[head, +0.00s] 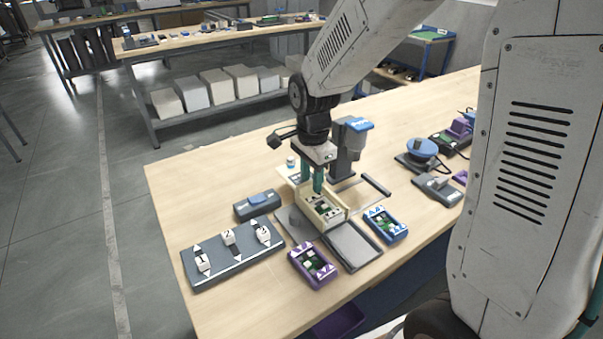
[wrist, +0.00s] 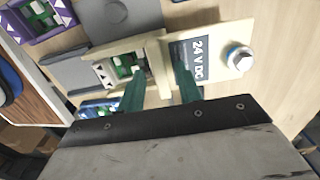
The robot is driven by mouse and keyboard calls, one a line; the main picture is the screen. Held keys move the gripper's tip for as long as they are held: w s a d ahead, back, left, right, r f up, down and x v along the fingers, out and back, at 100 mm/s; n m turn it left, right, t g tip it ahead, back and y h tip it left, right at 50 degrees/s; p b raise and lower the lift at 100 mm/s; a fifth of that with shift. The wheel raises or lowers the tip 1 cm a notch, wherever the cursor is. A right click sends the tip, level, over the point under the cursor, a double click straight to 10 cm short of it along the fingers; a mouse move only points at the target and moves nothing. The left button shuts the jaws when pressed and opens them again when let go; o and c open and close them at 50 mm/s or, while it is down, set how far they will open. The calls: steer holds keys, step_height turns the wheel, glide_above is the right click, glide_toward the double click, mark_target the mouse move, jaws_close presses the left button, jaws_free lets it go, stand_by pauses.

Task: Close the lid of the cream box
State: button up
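The cream box (head: 337,218) stands on the wooden table with its top open. A green circuit board shows inside it. Its cream lid (wrist: 240,32) is swung open at the box's far side and carries a "24 V DC" label and a round blue-and-white knob (wrist: 239,57); the knob also shows in the head view (head: 291,161). My gripper (head: 311,186) points down over the box's lid-side edge. In the wrist view its green fingers are apart, one over the box interior and one over the label. Contact with the box or lid cannot be told.
A grey switch panel (head: 232,250) and a dark case (head: 257,205) lie left of the box. A purple box (head: 312,265), grey plate (head: 353,246) and blue box (head: 385,224) lie in front. A dark stand (head: 343,160) rises close behind my gripper. The table's left rear is clear.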

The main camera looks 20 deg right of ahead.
jaws_close()
steer(key=shift+s+d, duration=0.3)
steer(key=shift+s, duration=1.2)
steer(key=shift+s+d, duration=0.25)
steer(key=shift+s, duration=1.2)
steer(key=shift+s+d, duration=0.3)
steer(key=shift+s, duration=1.2)
jaws_free()
step_height(320, 180, up, 6)
